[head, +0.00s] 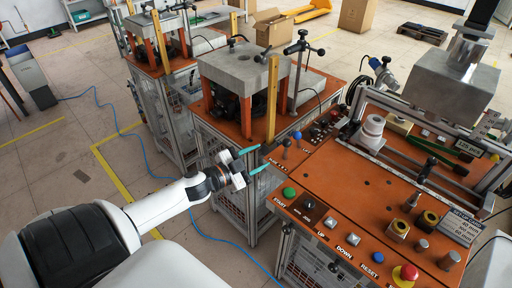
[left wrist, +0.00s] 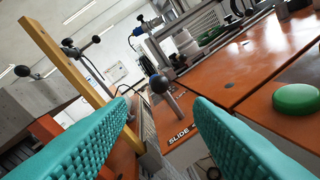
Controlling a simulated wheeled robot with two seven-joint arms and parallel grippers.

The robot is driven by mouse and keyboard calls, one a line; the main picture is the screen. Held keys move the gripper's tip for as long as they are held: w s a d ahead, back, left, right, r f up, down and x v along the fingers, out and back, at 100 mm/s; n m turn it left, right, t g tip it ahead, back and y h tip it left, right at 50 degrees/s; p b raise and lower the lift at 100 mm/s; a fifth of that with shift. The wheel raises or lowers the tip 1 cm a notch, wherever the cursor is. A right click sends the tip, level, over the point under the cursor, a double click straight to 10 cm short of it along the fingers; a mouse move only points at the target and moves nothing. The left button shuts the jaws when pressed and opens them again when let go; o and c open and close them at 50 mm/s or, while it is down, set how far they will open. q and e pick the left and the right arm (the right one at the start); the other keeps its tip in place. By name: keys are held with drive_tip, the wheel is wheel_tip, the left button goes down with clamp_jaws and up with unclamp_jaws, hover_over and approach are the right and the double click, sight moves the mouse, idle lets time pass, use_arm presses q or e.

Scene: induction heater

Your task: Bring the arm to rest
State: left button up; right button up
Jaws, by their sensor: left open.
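My left arm (head: 160,208) comes in from the lower left of the head view, white with a black shoulder cover. My left gripper (head: 254,161) is open, with teal fingers, and sits just left of the orange control panel's near-left corner. In the left wrist view the two teal ribbed fingers (left wrist: 158,135) stand apart with nothing held between them. A dark ball-topped lever (left wrist: 160,84) and a "SLIDE" label show beyond the gap between them. My right gripper is not in view.
The orange panel (head: 345,190) carries a green START button (head: 289,193), several other buttons and a red stop knob (head: 405,273). A press with a grey block (head: 240,68) and a wooden upright (head: 272,100) stands behind the gripper. The floor at left is largely clear.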

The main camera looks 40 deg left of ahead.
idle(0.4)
use_arm(q)
drive_tip(key=s+a+f+n+g+y, duration=0.15)
drive_tip(key=s+f, duration=0.25)
drive_tip(key=f, duration=0.6)
drive_tip(key=s+f+n+g+y, duration=0.2)
drive_tip(key=s+f+g, duration=0.15)
drive_tip(key=f, duration=0.75)
drive_tip(key=s+a+f+n+g+y, duration=0.15)
drive_tip(key=s+f, duration=0.35)
drive_tip(key=f, duration=0.5)
drive_tip(key=s+d+f+g, duration=0.3)
drive_tip(key=s+d+f, duration=0.2)
drive_tip(key=s, duration=0.4)
drive_tip(key=s+d+f+n+g, duration=0.1)
drive_tip(key=s+d+f+g, duration=0.2)
drive_tip(key=s+d+f, duration=0.3)
drive_tip(key=s+d+f+g+h, duration=0.1)
drive_tip(key=s+d+f+g, duration=0.2)
drive_tip(key=s, duration=1)
wheel_tip(320, 180, down, 5)
drive_tip(key=shift+s+d+f+n, duration=0.15)
drive_tip(key=shift+d+n, duration=0.25)
drive_tip(key=shift+d, duration=0.8)
